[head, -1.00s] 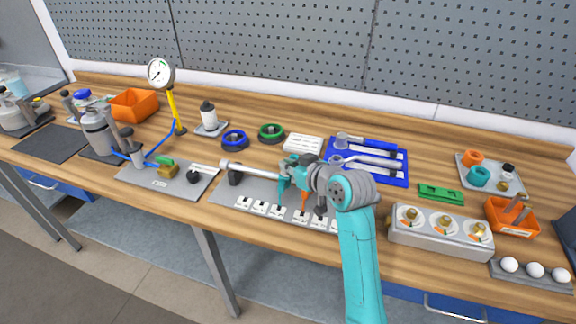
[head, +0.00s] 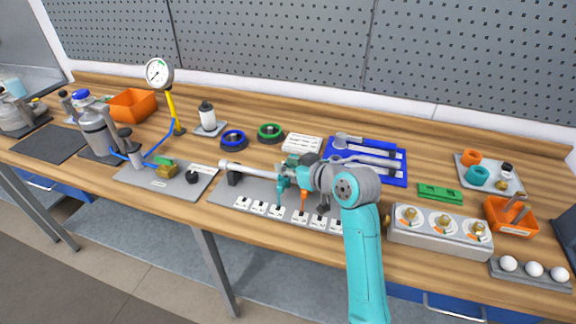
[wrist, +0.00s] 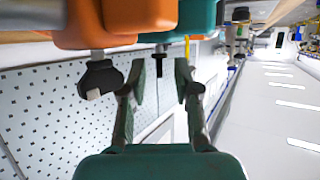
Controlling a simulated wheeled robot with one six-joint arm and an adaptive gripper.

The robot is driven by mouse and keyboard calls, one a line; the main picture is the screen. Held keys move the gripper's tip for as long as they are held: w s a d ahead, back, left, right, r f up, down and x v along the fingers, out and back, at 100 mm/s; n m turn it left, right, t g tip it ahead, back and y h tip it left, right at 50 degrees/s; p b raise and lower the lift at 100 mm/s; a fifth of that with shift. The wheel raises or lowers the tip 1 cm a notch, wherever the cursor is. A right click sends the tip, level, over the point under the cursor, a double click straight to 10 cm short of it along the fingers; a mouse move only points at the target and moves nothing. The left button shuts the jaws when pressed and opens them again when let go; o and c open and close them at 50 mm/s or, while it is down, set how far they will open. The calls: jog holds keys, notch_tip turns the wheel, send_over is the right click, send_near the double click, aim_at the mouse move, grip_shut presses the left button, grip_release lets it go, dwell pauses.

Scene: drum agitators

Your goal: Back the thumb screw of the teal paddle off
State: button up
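The teal paddle (head: 279,197) hangs from a pale horizontal shaft (head: 245,170) over the grey plate at mid-bench. Its teal hub (wrist: 203,16) fills the top of the wrist view beside an orange hub (wrist: 140,14). A black thumb screw (wrist: 158,60) sticks out under the teal hub. My gripper (wrist: 161,76) is open, with one finger on each side of this screw and visible gaps to both. In the head view my gripper (head: 300,172) is at the shaft, partly hiding the hubs.
An orange paddle (head: 304,198) and a dark paddle (head: 322,202) hang close to the right. Another dark screw (wrist: 99,78) sits left of my fingers. A row of white labelled blocks (head: 260,207) lines the plate's front. A blue tool tray (head: 398,178) lies behind my arm.

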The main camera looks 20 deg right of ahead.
jog(key=v, duration=1.1)
jog(key=shift+s, duration=0.3)
jog(key=shift+d+r, duration=0.1)
jog(key=shift+d, duration=0.1)
